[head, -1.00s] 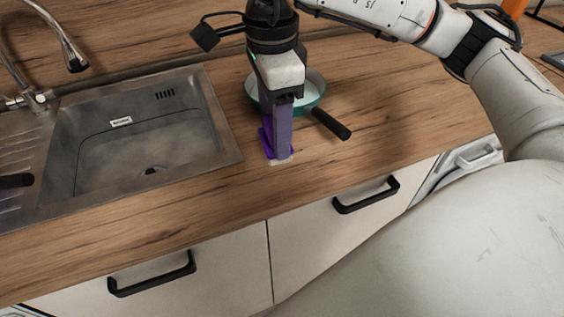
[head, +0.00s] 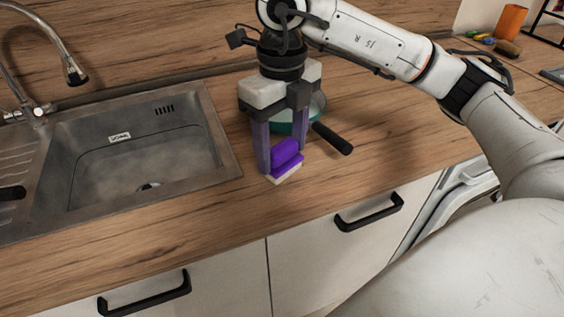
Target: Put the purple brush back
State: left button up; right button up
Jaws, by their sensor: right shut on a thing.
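The purple brush (head: 287,153) is at the counter, right of the sink and in front of a pan. Its pale bristles (head: 288,174) face down, at or just above the wood; I cannot tell whether they touch it. My right gripper (head: 281,158) points down and is shut on the brush, with one purple-grey finger on each side of it. My left gripper is not in view.
A teal pan (head: 291,128) with a black handle (head: 332,138) stands close behind the gripper. The steel sink (head: 215,130) and tap (head: 75,72) are at left. An orange container (head: 511,21) and small items stand at the far right. Counter right of the pan is clear.

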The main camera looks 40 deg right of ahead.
aim_at(282, 160)
notch_tip(282, 160, down, 4)
jog(key=shift+r, duration=0.1)
jog(key=o, duration=1)
jog(key=shift+c, duration=0.2)
jog(key=shift+r, duration=0.25)
notch_tip(282, 160, up, 12)
jog(key=shift+f+p, duration=0.15)
jog(key=shift+p, duration=0.6)
